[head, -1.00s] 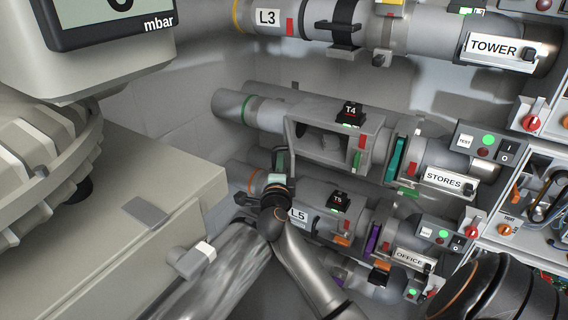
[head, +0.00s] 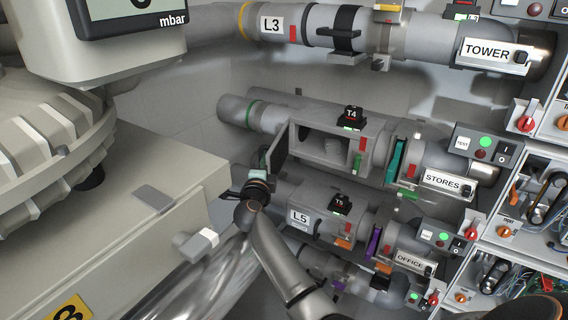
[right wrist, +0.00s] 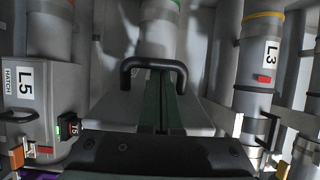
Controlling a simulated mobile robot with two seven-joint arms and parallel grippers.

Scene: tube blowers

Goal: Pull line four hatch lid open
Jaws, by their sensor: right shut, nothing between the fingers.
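The line four hatch box (head: 375,150), with a black T4 tag (head: 351,115) on top, shows an open window in its front. Its grey lid (head: 280,147) stands swung out at the window's left edge, seen nearly edge-on. My right gripper (head: 264,158) is at the lid's outer side. In the right wrist view its dark green fingers (right wrist: 160,76) are shut together and empty, at the lid's black loop handle (right wrist: 126,76). The fingertips overlap the handle there; I cannot tell whether they touch it. My left gripper is not in view.
The L3 pipe (head: 320,25) runs above and the L5 hatch box (head: 320,208) sits just below. A bulky machine with a mbar display (head: 130,15) and a grey cabinet (head: 110,220) fill the left. Control panels (head: 480,145) line the right.

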